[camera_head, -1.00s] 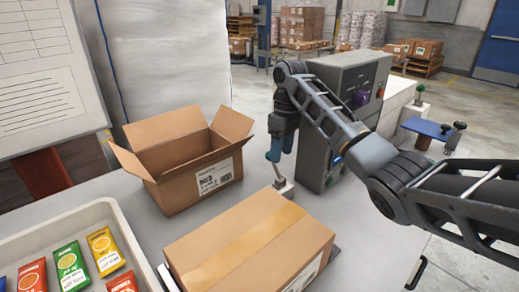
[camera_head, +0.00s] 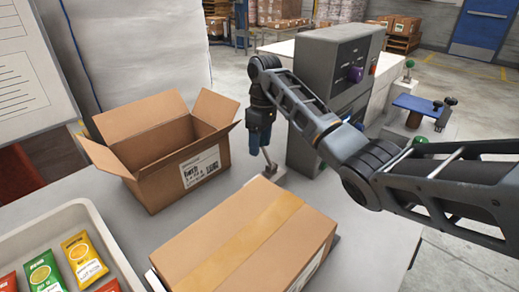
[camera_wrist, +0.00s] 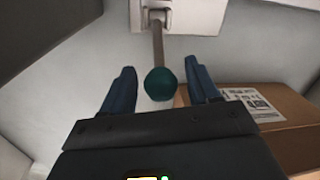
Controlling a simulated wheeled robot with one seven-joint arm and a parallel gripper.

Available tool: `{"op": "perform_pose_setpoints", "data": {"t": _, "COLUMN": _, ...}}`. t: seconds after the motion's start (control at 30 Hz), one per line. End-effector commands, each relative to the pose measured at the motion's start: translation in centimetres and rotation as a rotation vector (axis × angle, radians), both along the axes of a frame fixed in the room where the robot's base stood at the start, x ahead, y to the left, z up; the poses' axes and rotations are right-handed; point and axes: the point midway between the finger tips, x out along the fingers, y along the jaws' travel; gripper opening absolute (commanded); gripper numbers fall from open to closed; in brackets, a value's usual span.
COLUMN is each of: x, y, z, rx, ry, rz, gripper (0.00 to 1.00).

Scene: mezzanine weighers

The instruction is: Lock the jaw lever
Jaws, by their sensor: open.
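A lever with a grey metal rod and a dark green ball knob (camera_wrist: 160,84) rises from a pale block (camera_wrist: 180,15) in the wrist view. In the head view its rod (camera_head: 268,160) leans up from a small block on the table, beside the grey machine. My gripper (camera_wrist: 160,72) is open, with one blue finger on each side of the knob. There is a visible gap on both sides in the wrist view. In the head view my gripper (camera_head: 254,146) hangs at the lever's top and hides the knob.
A grey machine (camera_head: 305,150) with a purple knob stands right of the lever. An open carton (camera_head: 165,180) is to the left, and a taped closed box (camera_head: 245,240) is in front. A white tray (camera_head: 100,220) of packets is at lower left.

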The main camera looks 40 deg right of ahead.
Motion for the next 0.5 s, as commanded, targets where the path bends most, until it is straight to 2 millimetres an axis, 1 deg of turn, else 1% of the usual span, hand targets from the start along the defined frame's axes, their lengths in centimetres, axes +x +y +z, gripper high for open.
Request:
{"op": "perform_pose_setpoints", "data": {"t": 0.03, "x": -0.1, "y": 0.1, "z": -0.6, "rx": 0.001, "ry": 0.004, "rz": -0.001, "gripper": 0.60}}
{"op": "perform_pose_setpoints", "data": {"t": 0.13, "x": -0.1, "y": 0.2, "z": -1.6, "rx": 0.000, "ry": 0.003, "rz": -0.001, "gripper": 0.60}}
{"op": "perform_pose_setpoints", "data": {"t": 0.4, "x": -0.1, "y": 0.2, "z": -1.9, "rx": 0.000, "ry": 0.000, "rz": -0.001, "gripper": 0.60}}
{"op": "perform_pose_setpoints", "data": {"t": 0.5, "x": -0.1, "y": 0.2, "z": -1.9, "rx": 0.000, "ry": 0.001, "rz": -0.001, "gripper": 0.52}}
